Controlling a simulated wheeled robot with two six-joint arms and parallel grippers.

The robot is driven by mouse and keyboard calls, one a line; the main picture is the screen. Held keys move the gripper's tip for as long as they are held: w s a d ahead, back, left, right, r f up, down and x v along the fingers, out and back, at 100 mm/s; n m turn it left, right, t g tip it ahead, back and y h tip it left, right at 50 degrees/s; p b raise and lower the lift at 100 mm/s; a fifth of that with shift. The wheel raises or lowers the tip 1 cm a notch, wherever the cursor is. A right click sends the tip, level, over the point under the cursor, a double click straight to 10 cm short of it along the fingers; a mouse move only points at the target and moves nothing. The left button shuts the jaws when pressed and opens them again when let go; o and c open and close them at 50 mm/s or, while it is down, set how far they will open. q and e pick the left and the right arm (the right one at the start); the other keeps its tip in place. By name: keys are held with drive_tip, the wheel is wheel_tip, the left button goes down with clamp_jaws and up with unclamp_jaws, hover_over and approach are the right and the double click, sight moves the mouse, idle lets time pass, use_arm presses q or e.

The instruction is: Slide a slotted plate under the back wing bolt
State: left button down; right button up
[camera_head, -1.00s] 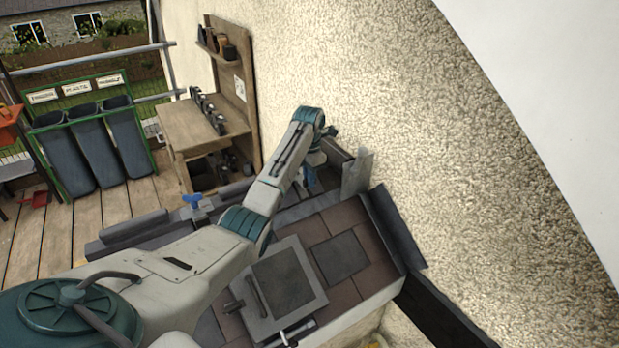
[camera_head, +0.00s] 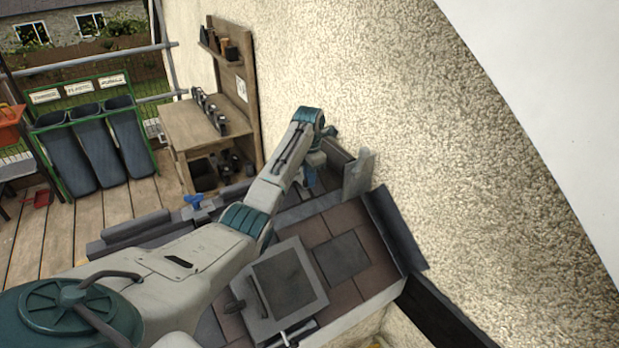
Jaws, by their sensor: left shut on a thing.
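My left arm reaches from the lower left over the roof tiles to the wall. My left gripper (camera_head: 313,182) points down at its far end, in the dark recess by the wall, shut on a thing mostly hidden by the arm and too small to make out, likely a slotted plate. A blue wing bolt (camera_head: 193,201) stands on the grey ledge left of the arm. I cannot make out a second wing bolt near the gripper; the blue there may be part of my wrist. My right gripper is not in view.
A light grey upright piece (camera_head: 357,174) stands against the rough wall (camera_head: 450,170), just right of the gripper. A wooden workbench (camera_head: 193,122) and several dark bins (camera_head: 99,150) stand behind on the deck.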

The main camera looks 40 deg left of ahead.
use_arm(q)
drive_tip(key=c, duration=1.4)
unclamp_jaws()
drive_tip(key=shift+r, duration=3)
